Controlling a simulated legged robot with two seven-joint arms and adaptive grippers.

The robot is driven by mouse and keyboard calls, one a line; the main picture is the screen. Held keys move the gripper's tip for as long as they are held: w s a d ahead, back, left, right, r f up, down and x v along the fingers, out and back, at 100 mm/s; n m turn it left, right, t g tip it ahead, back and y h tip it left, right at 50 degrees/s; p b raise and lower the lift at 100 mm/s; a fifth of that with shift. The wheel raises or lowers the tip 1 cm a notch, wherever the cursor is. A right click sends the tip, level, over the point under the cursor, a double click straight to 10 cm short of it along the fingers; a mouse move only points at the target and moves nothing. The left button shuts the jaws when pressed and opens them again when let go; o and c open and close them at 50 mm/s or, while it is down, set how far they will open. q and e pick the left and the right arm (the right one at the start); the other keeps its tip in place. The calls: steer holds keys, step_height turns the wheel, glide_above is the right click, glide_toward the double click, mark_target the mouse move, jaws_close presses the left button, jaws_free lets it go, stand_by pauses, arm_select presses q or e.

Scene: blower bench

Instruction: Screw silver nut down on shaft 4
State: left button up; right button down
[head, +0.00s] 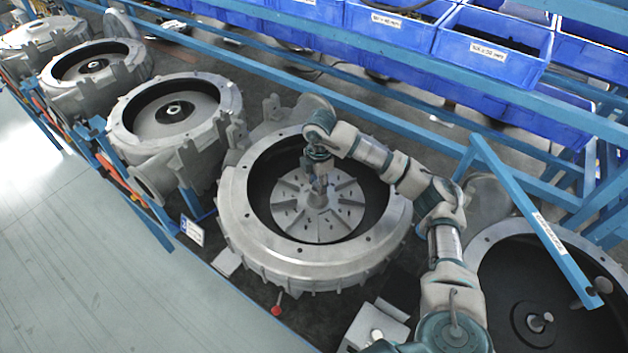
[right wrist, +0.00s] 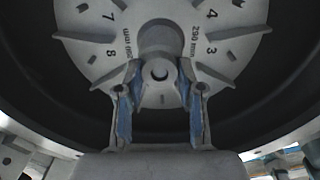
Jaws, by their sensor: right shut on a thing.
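My right gripper (head: 317,186) reaches straight down into the middle blower housing (head: 245,235), over the hub of its light grey finned impeller (head: 285,218). The right wrist view shows its two blue-padded fingers (right wrist: 160,80) closed from both sides on the silver nut (right wrist: 160,92), a ring with a dark round centre. The nut sits in line with the hub (right wrist: 160,40) of the impeller. The fingers hide much of the nut and shaft, so I cannot tell how far down the nut is. My left gripper is not in view.
Several other blower housings stand in the row, such as one to the left (head: 172,112) and a dark one to the right (head: 535,320). Blue bins (head: 490,45) sit on a blue rack behind. A blue slanted bar (head: 535,218) stands right of my arm. Housing walls surround the gripper.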

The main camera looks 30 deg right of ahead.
steer(key=m, duration=0.2)
steer(key=m+p, duration=0.1)
steer(key=m, duration=0.2)
steer(key=shift+s+d+f+m+p, duration=0.15)
steer(key=shift+d+f+m+p, duration=0.15)
steer(key=shift+d+m, duration=0.1)
steer(key=shift+f+m, duration=0.15)
steer(key=shift+m, duration=0.45)
steer(key=c, duration=1)
jaws_free()
steer(key=shift+d, duration=0.15)
steer(key=shift+d, duration=0.1)
